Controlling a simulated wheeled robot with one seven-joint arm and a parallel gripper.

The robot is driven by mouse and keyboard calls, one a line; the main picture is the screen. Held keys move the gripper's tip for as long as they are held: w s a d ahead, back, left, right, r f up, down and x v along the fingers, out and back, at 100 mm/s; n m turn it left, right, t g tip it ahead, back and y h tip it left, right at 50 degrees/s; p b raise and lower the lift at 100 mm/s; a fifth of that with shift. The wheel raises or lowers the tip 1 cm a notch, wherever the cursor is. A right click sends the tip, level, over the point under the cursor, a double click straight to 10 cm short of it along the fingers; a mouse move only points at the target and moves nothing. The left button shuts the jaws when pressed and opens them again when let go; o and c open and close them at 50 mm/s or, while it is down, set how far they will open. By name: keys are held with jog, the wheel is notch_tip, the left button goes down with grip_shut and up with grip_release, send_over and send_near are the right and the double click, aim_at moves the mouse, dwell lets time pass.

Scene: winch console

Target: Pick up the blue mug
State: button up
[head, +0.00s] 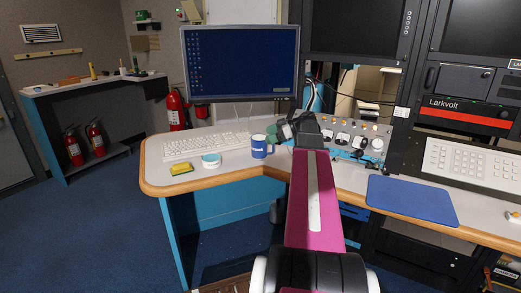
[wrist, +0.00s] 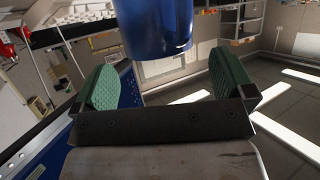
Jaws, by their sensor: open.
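The blue mug (head: 259,148) stands upright on the console desk (head: 225,176), right of a round white and teal item. In the wrist view the mug (wrist: 156,28) fills the top middle, just beyond the fingers and cut off by the frame. My gripper (head: 277,133) is beside the mug, at its right and slightly above in the head view. In the wrist view my gripper (wrist: 168,86) has its two green pads apart with nothing between them. Its pads do not visibly touch the mug.
A white keyboard (head: 205,145) lies behind and left of the mug. A round white and teal item (head: 211,160) and a yellow-green sponge (head: 181,169) lie at left. The monitor (head: 240,63) stands behind. A knob panel (head: 355,137) is right of my gripper. A blue mat (head: 412,199) lies at right.

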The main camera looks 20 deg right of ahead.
aim_at(259, 148)
jog(key=shift+x, duration=1.6)
jog(key=shift+w, duration=0.1)
jog(key=c, duration=1.3)
jog(key=shift+r, duration=0.1)
jog(key=shift+c, duration=0.5)
jog(key=shift+r, duration=0.1)
